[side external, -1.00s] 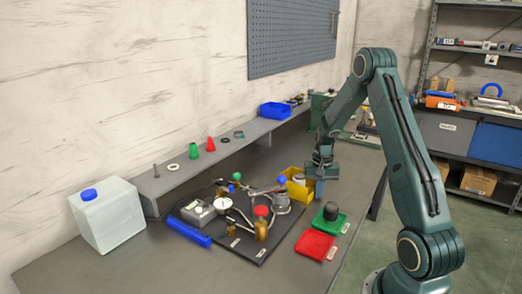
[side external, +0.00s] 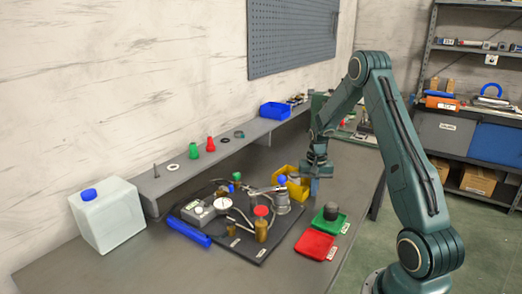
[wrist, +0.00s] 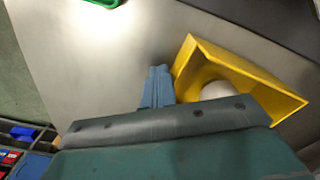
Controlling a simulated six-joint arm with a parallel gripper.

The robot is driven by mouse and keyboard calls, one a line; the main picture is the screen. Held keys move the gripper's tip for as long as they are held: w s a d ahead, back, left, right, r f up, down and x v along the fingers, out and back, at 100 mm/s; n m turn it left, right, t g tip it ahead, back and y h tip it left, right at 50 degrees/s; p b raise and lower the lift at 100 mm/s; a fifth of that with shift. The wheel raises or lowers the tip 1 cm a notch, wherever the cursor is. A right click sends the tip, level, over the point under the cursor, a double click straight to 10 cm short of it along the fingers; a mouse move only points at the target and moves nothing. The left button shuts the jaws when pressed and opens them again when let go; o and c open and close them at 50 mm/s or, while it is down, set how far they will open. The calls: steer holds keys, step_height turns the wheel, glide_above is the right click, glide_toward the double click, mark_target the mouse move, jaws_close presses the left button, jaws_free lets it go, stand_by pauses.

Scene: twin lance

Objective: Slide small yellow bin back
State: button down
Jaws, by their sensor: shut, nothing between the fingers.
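The small yellow bin (side external: 291,187) stands on the bench just behind the black board with the gauges and hoses. Part of it is hidden by a grey metal fitting and by my arm. In the wrist view the yellow bin (wrist: 283,98) shows its open top, with a white rounded thing inside. My gripper (side external: 315,190) is low over the bench at the bin's right side. In the wrist view the blue fingers of my gripper (wrist: 157,84) are together and empty, right against or very close to the bin's wall; I cannot tell if they touch.
The black board (side external: 243,246) carries gauges, hoses and valves in front of the bin. Red (side external: 314,246) and green (side external: 334,227) trays lie at the front right. A raised shelf (side external: 235,145) runs along the wall. Bare bench lies between bin and shelf.

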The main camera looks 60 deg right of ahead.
mark_target(293, 181)
steer(key=shift+w, duration=0.2)
steer(key=shift+w, duration=0.8)
steer(key=shift+w, duration=0.3)
steer(key=shift+w, duration=0.7)
steer(key=shift+w, duration=0.25)
stand_by(0.4)
steer(key=shift+w+d, duration=0.1)
steer(key=shift+w, duration=0.65)
steer(key=shift+w, duration=0.1)
steer(key=shift+w, duration=0.9)
steer(key=shift+w, duration=0.2)
